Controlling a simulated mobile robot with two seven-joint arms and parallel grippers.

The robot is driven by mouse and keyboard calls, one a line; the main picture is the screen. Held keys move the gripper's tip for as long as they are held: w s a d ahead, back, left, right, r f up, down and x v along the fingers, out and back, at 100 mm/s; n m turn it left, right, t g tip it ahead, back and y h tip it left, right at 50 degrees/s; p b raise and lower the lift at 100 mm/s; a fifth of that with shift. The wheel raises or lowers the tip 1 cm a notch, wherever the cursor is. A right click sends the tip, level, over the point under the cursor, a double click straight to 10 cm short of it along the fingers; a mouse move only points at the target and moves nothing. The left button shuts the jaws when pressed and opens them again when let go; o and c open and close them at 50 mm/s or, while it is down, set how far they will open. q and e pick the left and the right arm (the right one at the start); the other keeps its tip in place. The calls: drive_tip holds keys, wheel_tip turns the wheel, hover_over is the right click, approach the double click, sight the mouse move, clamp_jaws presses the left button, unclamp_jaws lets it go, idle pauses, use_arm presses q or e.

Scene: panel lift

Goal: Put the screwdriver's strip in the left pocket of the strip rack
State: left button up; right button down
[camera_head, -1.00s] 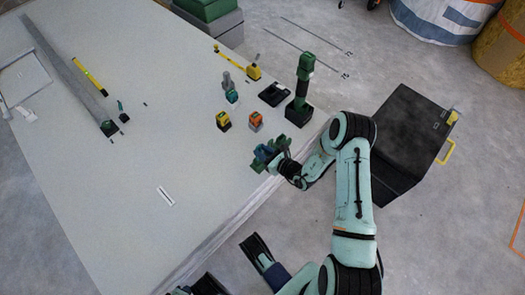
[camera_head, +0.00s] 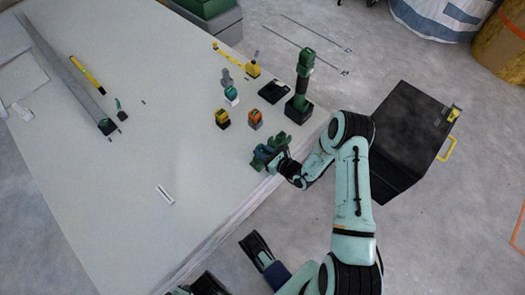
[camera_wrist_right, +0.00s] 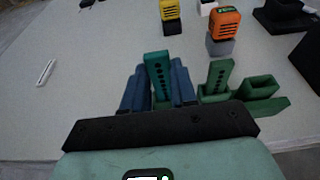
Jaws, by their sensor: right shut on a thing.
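My right gripper (camera_wrist_right: 158,88) is shut on a teal strip with a row of dark holes (camera_wrist_right: 158,70), held upright between its blue fingers. In the head view this gripper (camera_head: 264,155) is at the table's right edge, and the strip is hard to make out there. The green strip rack (camera_wrist_right: 262,88) is just right of the gripper in the wrist view. A green strip with holes (camera_wrist_right: 218,76) stands in it, beside an open pocket. My fingers hide the rack's left part, so I cannot tell whether the held strip is in a pocket.
A yellow block tool (camera_head: 222,118) and an orange one (camera_head: 255,118) stand beyond the gripper. A tall green and black tool (camera_head: 303,78) and a black tray (camera_head: 273,91) are near the edge. The table's middle (camera_head: 130,130) is mostly clear.

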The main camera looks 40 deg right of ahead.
use_arm(q)
drive_tip(key=shift+w+f+b, duration=0.1)
drive_tip(key=shift+f+b, duration=0.6)
drive_tip(key=shift+f, duration=0.05)
use_arm(e)
drive_tip(key=shift+f, duration=1.05)
drive_tip(key=shift+f, duration=0.15)
drive_tip(key=shift+f, duration=0.1)
drive_tip(key=c, duration=0.8)
unclamp_jaws()
use_arm(q)
drive_tip(key=s+f+g, duration=0.2)
drive_tip(key=s, duration=0.5)
use_arm(e)
drive_tip(key=shift+s, duration=0.15)
use_arm(q)
drive_tip(key=w+r+t+p, duration=0.2)
drive_tip(key=w+r+p, duration=0.2)
drive_tip(key=w+r, duration=0.2)
drive_tip(key=shift+w+r, duration=0.2)
drive_tip(key=shift+w, duration=0.65)
use_arm(e)
drive_tip(key=v, duration=1.3)
